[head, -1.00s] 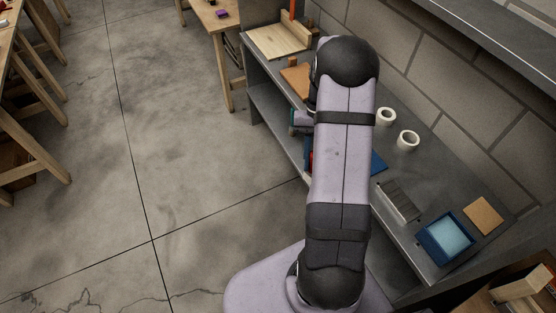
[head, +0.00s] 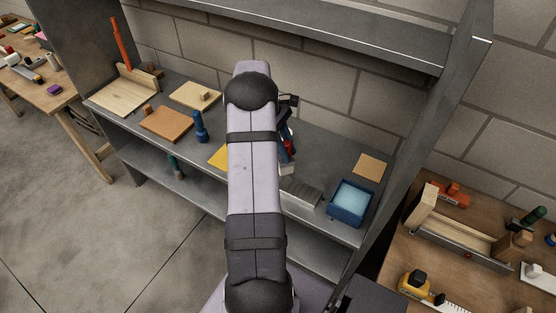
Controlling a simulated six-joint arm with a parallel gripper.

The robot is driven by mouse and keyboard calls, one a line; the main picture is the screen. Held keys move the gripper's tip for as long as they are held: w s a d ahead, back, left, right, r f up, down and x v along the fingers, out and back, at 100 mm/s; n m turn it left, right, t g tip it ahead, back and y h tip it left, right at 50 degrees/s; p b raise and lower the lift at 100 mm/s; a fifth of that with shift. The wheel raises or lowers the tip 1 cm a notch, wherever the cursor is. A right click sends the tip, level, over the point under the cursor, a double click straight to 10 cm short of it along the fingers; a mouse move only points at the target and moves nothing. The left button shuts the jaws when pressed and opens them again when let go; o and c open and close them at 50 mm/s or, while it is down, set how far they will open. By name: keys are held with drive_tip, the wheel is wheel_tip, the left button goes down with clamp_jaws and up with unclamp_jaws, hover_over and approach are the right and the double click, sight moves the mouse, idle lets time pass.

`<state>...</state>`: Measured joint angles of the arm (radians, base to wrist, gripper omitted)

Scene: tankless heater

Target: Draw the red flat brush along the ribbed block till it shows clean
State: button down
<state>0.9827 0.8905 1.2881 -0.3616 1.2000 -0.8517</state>
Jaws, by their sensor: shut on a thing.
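The ribbed block (head: 301,193) lies on the grey bench just right of my arm in the head view, its left end close behind the arm. The red flat brush (head: 289,146) shows only as a small patch of red beside the arm. My gripper (head: 287,158) is mostly hidden behind my arm; it is shut on the brush, above the bench and a little beyond the block. The brush's bristles cannot be made out, nor whether they touch anything.
A blue tray (head: 349,216) with a pale blue inside stands right of the block, with a tan square (head: 371,166) behind it. A blue upright tool (head: 200,127) and wooden boards (head: 166,123) are on the left. The shelf's side panel (head: 421,130) rises at the right.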

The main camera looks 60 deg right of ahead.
drive_tip(key=n+h, duration=0.1)
drive_tip(key=n, duration=0.1)
drive_tip(key=shift+w+d+n, duration=0.1)
drive_tip(key=shift+w+n, duration=0.05)
drive_tip(key=shift+n, duration=0.15)
drive_tip(key=shift+p, duration=0.3)
drive_tip(key=shift+f+b, duration=1.6)
drive_tip(key=shift+f, duration=1.5)
drive_tip(key=shift+f, duration=0.4)
drive_tip(key=s+p, duration=0.1)
drive_tip(key=s, duration=1)
idle(0.7)
drive_tip(key=shift+w, duration=5.45)
